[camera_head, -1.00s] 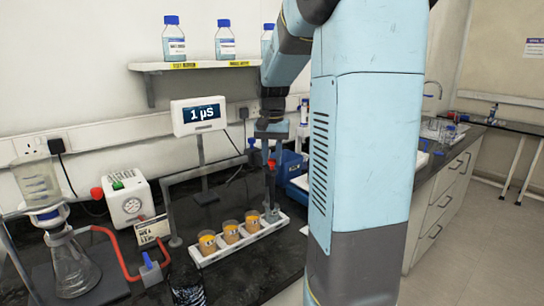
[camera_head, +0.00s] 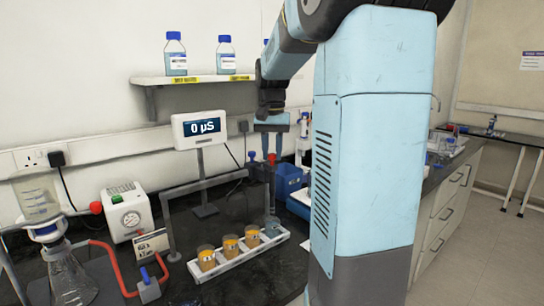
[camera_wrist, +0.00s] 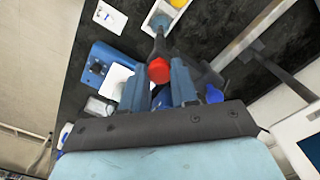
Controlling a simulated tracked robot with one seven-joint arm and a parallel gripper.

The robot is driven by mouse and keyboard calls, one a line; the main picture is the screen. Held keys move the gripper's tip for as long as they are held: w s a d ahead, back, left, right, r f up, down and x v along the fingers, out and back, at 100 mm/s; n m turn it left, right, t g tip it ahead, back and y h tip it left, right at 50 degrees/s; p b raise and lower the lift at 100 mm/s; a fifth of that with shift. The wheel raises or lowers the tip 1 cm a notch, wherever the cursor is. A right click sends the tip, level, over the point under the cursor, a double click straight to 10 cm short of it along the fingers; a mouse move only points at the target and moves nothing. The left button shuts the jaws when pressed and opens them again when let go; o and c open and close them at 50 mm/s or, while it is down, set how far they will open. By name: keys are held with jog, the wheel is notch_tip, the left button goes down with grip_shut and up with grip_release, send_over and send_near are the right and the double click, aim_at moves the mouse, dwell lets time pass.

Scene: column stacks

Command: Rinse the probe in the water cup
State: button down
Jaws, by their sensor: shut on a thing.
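My gripper (camera_head: 270,154) is shut on the probe (camera_head: 271,168), which has a red top and a dark body. In the wrist view the probe's red cap (camera_wrist: 159,71) sits between the two fingers. The probe hangs upright over the water cup (camera_head: 272,224), a clear cup at the right end of the white rack (camera_head: 226,267). Whether its tip is just above or inside the rim is hard to tell. The meter (camera_head: 199,128) reads 0 µS.
Several cups of orange liquid (camera_head: 230,247) stand in the rack left of the water cup. A grey bar stand (camera_head: 172,225) is behind them. A blue-capped item (camera_head: 252,155) is close to my gripper's left. A blue device (camera_head: 288,180) stands behind. Flask and red tubing (camera_head: 105,252) lie left.

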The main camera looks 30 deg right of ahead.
jog(key=shift+w+r, duration=0.1)
jog(key=shift+r, duration=0.15)
jog(key=c, duration=1.1)
grip_release()
notch_tip(320, 180, up, 14)
jog(key=shift+f, duration=0.2)
jog(key=shift+a, duration=0.1)
jog(key=s+a+f+n+t, duration=0.2)
jog(key=s+a+f, duration=0.2)
jog(key=s, duration=0.3)
jog(key=s+a+f+n+t, duration=0.1)
jog(key=s+a+f+n, duration=0.1)
jog(key=s+a+f, duration=0.3)
jog(key=s+a+f+n+t, duration=0.2)
jog(key=s+a+f+n, duration=0.1)
jog(key=s+a+f, duration=0.2)
jog(key=shift+s+a+f+t, duration=0.1)
jog(key=shift+s+f, duration=0.35)
jog(key=shift+s, duration=0.3)
jog(key=shift+s+d+f+t, duration=0.1)
jog(key=shift+s+f, duration=0.35)
jog(key=shift+s, duration=0.35)
jog(key=shift+s+a+f+t, duration=0.1)
jog(key=shift+s+f, duration=0.35)
jog(key=shift+s, duration=0.3)
